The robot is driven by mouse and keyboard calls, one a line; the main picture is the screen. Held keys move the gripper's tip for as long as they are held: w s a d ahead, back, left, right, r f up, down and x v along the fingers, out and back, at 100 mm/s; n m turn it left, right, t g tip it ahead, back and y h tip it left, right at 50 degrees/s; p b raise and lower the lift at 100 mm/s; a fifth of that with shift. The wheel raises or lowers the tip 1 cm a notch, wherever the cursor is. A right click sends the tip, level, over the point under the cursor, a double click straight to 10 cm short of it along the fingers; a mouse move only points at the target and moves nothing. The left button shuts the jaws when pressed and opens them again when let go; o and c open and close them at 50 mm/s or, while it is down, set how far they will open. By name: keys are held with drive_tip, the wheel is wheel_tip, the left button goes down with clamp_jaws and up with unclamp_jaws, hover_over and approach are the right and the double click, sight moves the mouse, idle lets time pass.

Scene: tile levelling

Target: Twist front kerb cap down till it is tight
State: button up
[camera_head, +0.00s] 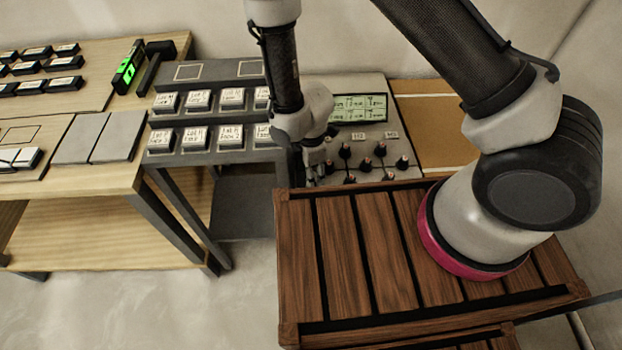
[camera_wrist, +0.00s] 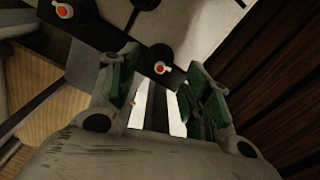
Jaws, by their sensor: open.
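Several black caps with orange tips stand on the light grey panel (camera_head: 372,85). One is at its front right (camera_head: 402,162), and others sit nearer the middle, such as this cap (camera_head: 380,149). I cannot tell which is the front kerb cap. My gripper (camera_head: 314,172) points down at the left of the caps, close to the panel's front. In the wrist view my gripper (camera_wrist: 163,78) is open, its green-padded fingers apart. A black cap with an orange tip (camera_wrist: 160,67) shows just beyond the fingertips, roughly between them. Another cap (camera_wrist: 66,11) is at the upper left. Contact is not visible.
A slatted brown wooden surface (camera_head: 345,240) lies in front of the panel, below my arm. A dark rack with labelled blocks (camera_head: 229,135) stands left of my gripper. A wooden bench (camera_head: 155,60) with a green-lit level (camera_head: 128,66) is further left. A lit screen (camera_head: 360,108) is on the panel.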

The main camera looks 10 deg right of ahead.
drive_tip(key=shift+f, duration=2)
drive_tip(key=c, duration=1)
drive_tip(key=shift+c, duration=0.2)
drive_tip(key=shift+m, duration=0.3)
drive_tip(key=m, duration=0.4)
drive_tip(key=shift+m, duration=0.4)
drive_tip(key=m, duration=0.5)
drive_tip(key=shift+m, duration=0.4)
